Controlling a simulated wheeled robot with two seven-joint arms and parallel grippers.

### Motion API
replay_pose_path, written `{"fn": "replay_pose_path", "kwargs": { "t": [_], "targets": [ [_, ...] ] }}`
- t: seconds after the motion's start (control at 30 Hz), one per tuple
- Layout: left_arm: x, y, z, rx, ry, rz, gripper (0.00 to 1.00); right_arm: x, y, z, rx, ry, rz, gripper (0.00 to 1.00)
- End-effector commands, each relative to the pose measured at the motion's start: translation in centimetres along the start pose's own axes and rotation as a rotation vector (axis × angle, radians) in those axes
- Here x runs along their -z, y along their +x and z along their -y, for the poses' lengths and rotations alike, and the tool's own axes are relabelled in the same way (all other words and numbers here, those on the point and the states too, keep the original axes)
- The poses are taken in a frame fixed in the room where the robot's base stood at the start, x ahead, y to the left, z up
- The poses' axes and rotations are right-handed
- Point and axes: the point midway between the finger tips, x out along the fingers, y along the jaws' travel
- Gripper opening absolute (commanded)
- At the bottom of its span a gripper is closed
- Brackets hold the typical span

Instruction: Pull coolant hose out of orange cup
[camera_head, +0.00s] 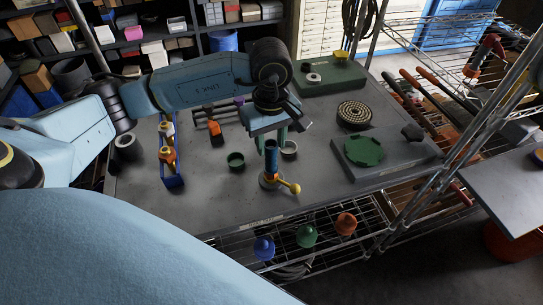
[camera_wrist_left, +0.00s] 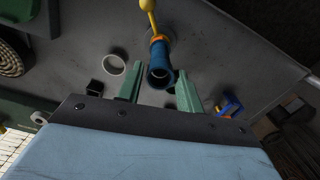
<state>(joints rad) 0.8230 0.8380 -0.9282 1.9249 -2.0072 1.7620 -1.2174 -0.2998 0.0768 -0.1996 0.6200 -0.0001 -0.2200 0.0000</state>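The blue coolant hose (camera_head: 271,155) stands upright on the table, its lower end in an orange cup (camera_head: 268,176) on a round base with a yellow ball-ended lever (camera_head: 291,186). In the left wrist view, the hose (camera_wrist_left: 160,60) shows its dark open top, and the orange cup (camera_wrist_left: 158,39) rings its far end. My left gripper (camera_head: 274,139) is above the hose, pointing down. In the wrist view its two green fingers (camera_wrist_left: 160,72) are apart, with the hose top seen between them and a gap at each side. My right gripper is not in view.
A dark green ring (camera_head: 236,160) and a pale ring (camera_head: 289,149) are near the hose. A blue rack (camera_head: 173,178) with orange parts stands left. A grey block with a green disc (camera_head: 363,150) lies right. Coloured knobs (camera_head: 307,236) are below the front edge.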

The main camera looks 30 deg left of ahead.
Motion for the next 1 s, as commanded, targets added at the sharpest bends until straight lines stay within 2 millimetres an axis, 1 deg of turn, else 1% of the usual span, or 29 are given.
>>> {"fn": "replay_pose_path", "kwargs": {
  "t": [0.03, 0.2, 0.27, 0.67, 1.0],
  "targets": [
    [0.01, 0.01, 0.01, 0.000, 0.000, 0.000, 0.29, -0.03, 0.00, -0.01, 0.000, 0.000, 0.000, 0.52],
    [0.00, 0.02, 0.01, 0.000, 0.000, 0.000, 0.07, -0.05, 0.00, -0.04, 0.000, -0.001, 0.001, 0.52],
    [0.00, 0.02, 0.01, 0.001, 0.000, 0.000, 0.00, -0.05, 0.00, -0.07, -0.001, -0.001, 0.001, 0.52],
    [0.00, -0.07, 0.01, 0.000, 0.000, 0.000, 0.00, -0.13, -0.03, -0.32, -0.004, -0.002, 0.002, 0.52],
    [0.00, -0.90, 0.01, 0.000, 0.000, 0.000, 0.00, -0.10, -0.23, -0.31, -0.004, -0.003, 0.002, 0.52]
  ]
}}
